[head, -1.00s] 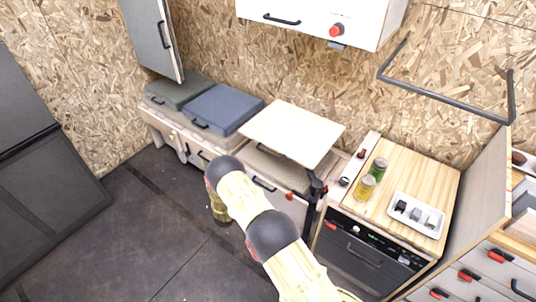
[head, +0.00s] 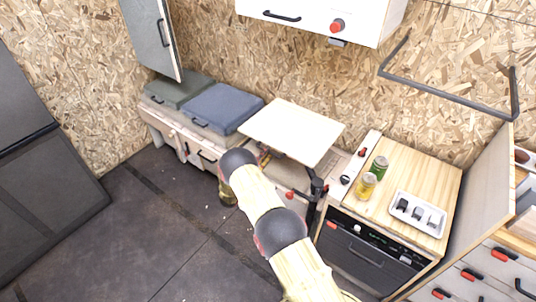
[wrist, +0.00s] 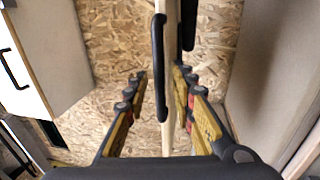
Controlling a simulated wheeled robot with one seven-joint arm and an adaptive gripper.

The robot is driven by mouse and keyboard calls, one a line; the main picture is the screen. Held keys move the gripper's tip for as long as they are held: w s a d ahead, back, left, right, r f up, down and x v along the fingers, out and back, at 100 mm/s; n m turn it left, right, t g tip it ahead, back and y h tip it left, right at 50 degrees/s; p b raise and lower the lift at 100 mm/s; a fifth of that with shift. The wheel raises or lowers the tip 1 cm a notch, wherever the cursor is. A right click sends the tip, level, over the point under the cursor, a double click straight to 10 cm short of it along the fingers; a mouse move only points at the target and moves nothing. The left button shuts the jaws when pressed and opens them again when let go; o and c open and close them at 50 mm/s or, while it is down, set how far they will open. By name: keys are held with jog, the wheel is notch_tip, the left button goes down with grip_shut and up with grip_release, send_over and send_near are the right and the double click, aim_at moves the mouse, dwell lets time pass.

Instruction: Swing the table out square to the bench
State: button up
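The table (head: 292,130) is a pale wooden top, lying level above the bench (head: 158,118) beside the blue cushion. A black jointed support (head: 316,186) carries it at its right front corner. In the wrist view the table (wrist: 169,110) shows edge-on as an upright pale strip, with a dark bar along its left side. My gripper (wrist: 160,72) is open, its yellow-sided fingers on either side of that strip. I see no clear contact between them. In the head view my arm covers much of the gripper near the bench front.
Green (head: 178,90) and blue (head: 222,107) cushions lie on the bench. Right of the table, a wooden counter (head: 420,160) holds two cans and a white tray (head: 416,214). A white cabinet (head: 318,18) hangs above. The dark floor (head: 150,230) at left is clear.

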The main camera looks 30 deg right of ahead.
jog(key=shift+x, duration=0.8)
jog(key=c, duration=0.3)
grip_shut()
